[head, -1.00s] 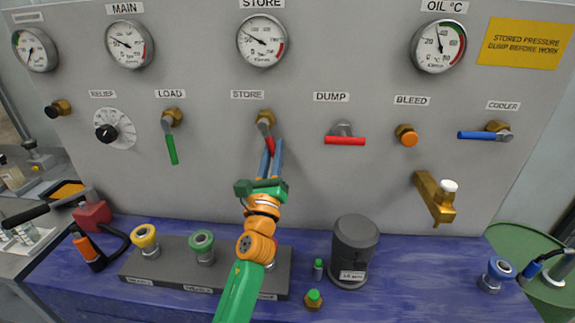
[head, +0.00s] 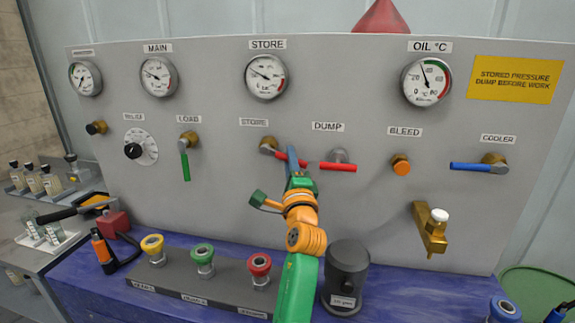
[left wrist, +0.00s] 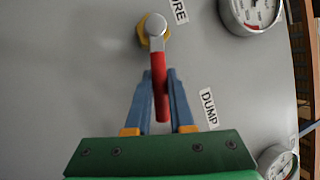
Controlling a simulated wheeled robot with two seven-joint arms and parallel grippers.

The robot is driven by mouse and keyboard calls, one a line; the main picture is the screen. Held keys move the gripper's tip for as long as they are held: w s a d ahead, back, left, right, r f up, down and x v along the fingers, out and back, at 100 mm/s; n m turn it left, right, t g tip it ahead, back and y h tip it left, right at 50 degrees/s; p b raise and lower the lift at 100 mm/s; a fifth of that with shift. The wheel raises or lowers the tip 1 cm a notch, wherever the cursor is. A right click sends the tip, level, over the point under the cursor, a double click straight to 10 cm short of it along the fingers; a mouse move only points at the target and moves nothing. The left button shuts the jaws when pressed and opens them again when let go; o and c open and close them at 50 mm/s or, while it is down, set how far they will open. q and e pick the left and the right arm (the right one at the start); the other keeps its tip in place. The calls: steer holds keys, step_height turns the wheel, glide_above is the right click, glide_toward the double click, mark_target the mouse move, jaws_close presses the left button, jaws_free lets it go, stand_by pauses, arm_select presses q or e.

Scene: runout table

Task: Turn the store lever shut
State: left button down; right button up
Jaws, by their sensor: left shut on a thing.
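The store lever (head: 281,153) has a red handle on a brass valve, under the STORE label on the grey panel. Its handle points right and slightly down in the head view, close to horizontal. My left gripper (head: 292,155) is shut on this handle, with its blue fingers on either side. In the left wrist view the red handle (left wrist: 160,85) lies between the two blue fingertips (left wrist: 160,95), and the silver hub and brass fitting show above. Part of the handle is hidden behind the fingers in the head view. My right gripper is not in view.
The red dump lever (head: 338,167) lies level just right of the store handle's end; any gap is hard to tell. The green load lever (head: 185,165) hangs down to the left. A dark grey canister (head: 347,270) stands on the blue bench below, near my arm.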

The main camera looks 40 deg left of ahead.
arm_select(q)
steer(key=r+n, duration=0.1)
steer(key=n+g, duration=0.1)
steer(key=n, duration=0.1)
steer(key=shift+d+r+p, duration=0.1)
steer(key=shift+r+p, duration=0.25)
steer(key=shift+p, duration=0.05)
steer(key=shift+r+n+g, duration=0.15)
steer(key=shift+n+g, duration=0.15)
steer(key=shift+n, duration=0.1)
steer(key=shift+r, duration=0.1)
steer(key=c, duration=0.8)
jaws_free()
steer(key=shift+w, duration=0.15)
